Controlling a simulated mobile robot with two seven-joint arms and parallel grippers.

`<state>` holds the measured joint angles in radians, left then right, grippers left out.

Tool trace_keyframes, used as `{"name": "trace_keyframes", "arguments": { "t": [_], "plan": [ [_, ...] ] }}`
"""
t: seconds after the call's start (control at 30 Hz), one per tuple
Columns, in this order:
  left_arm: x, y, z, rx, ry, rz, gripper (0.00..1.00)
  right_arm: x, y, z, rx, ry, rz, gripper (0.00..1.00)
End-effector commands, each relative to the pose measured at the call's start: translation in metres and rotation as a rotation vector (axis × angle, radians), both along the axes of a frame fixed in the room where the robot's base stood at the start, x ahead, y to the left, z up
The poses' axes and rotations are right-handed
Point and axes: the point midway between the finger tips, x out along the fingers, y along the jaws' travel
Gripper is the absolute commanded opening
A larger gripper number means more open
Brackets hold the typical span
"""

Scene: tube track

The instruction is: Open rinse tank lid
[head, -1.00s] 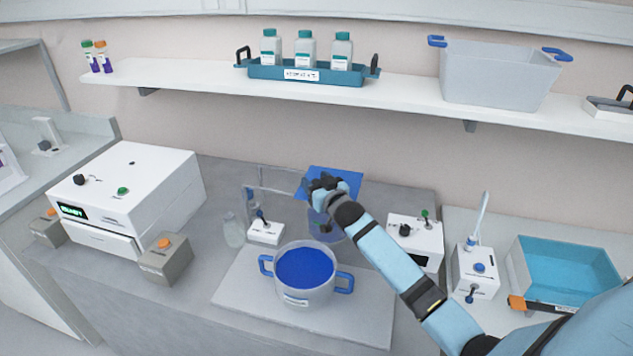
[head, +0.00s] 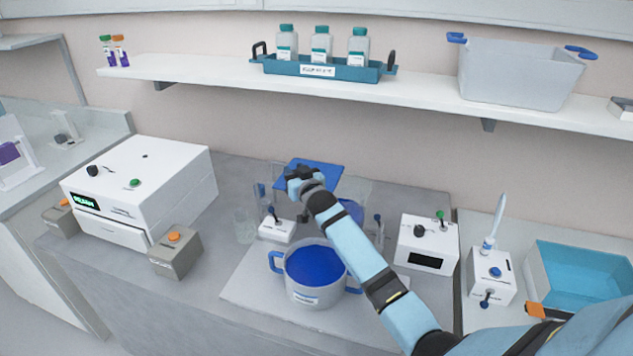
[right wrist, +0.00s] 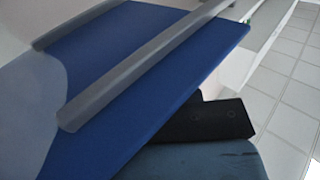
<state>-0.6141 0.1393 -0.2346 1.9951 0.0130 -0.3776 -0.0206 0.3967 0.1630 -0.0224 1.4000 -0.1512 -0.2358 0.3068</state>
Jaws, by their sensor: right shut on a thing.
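The rinse tank lid appears to be the flat blue panel (head: 325,172) at the back of the counter. It is raised and tilted behind my right gripper (head: 300,177). The gripper is shut on the lid's near left part, but the fingers partly hide the grip. In the right wrist view the blue panel (right wrist: 150,85) fills much of the picture, with a grey bar (right wrist: 140,65) across it. Clear walls, apparently the tank's (head: 357,190), show below and right of the lid; my arm hides part of them. My left gripper is not in view.
A pot with blue contents (head: 315,268) stands on a pale mat in front. A small white switch box (head: 277,230) and a glass beaker (head: 244,226) are to its left. A white control box (head: 427,245) stands right of my arm. The shelf (head: 220,80) runs above.

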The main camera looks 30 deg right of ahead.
Motion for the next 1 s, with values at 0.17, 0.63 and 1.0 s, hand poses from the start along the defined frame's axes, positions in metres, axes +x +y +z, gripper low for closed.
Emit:
{"name": "trace_keyframes", "arguments": {
  "t": [0.17,0.63,1.0],
  "plan": [
    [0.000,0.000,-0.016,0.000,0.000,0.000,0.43,0.026,0.022,-0.002,0.003,-0.002,0.001,0.00],
    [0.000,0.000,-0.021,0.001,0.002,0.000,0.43,0.040,0.034,0.000,-0.001,-0.001,-0.001,0.00],
    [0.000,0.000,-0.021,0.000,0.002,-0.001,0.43,0.040,0.034,0.000,-0.001,0.000,-0.001,0.53]
  ]
}}
